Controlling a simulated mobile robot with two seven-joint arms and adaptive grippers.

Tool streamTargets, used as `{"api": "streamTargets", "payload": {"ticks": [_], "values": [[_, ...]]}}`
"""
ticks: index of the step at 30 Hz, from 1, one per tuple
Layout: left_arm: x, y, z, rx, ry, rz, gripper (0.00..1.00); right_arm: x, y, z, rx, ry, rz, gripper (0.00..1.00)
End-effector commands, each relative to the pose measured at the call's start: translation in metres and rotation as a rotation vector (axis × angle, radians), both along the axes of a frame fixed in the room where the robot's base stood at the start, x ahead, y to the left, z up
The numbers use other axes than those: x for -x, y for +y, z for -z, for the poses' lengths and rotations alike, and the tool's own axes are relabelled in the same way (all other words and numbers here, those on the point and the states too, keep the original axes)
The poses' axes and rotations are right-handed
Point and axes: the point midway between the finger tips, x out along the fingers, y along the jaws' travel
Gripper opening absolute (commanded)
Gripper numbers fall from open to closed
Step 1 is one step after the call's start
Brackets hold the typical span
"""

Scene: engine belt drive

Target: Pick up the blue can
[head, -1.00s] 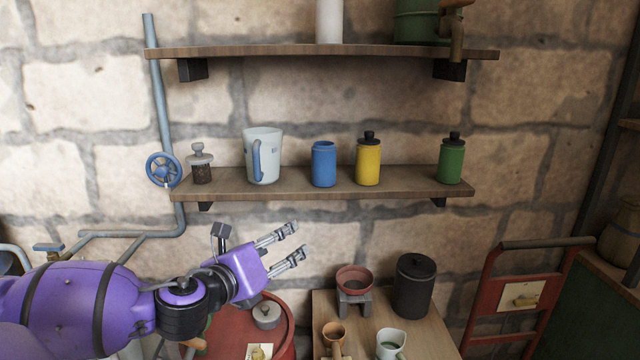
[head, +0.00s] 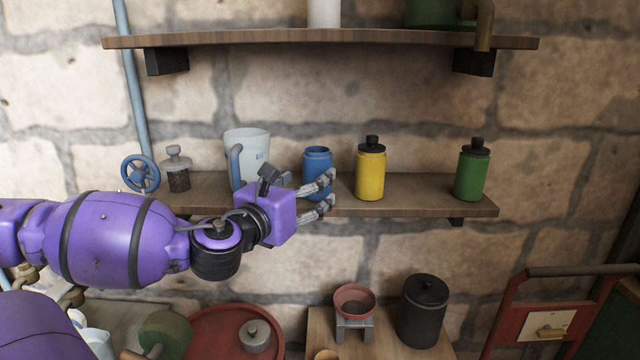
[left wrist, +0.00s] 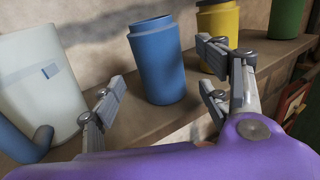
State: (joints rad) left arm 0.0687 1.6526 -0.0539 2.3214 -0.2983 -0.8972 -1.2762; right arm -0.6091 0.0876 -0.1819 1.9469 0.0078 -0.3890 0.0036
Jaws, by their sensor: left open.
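The blue can (head: 316,161) stands upright on the lower wall shelf, between a white mug and a yellow can. It also shows in the left wrist view (left wrist: 158,62), ahead of my fingers and roughly between them. My left gripper (head: 328,193) is open and empty, in front of the shelf and just short of the can; its fingers cover part of the can in the head view. In the left wrist view the gripper (left wrist: 158,100) has its fingers spread wide, apart from the can. My right gripper is not in view.
The white mug (head: 250,152) stands close on the left and the yellow can (head: 370,172) on the right. A green can (head: 471,172) is farther right on the shelf (head: 420,195). An upper shelf (head: 330,40) runs above. A red pot (head: 354,300) and black canister (head: 423,312) stand below.

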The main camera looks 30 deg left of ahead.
Motion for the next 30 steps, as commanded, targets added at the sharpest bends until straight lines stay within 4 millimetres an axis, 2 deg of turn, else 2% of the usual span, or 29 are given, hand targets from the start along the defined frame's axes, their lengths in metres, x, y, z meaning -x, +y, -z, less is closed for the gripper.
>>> {"api": "streamTargets", "payload": {"ticks": [5, 10, 21, 30], "values": [[-0.024, 0.001, 0.003, -0.002, 0.001, -0.001, 0.69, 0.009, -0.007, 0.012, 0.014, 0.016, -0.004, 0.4], [-0.042, 0.003, 0.002, 0.0, 0.001, 0.0, 0.69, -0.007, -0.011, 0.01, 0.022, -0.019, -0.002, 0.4], [-0.048, 0.004, -0.002, 0.0, -0.003, -0.001, 0.69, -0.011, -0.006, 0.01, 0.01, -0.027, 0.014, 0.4], [-0.048, 0.004, -0.002, 0.0, -0.002, -0.001, 0.3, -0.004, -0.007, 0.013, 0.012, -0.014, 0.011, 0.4]]}}
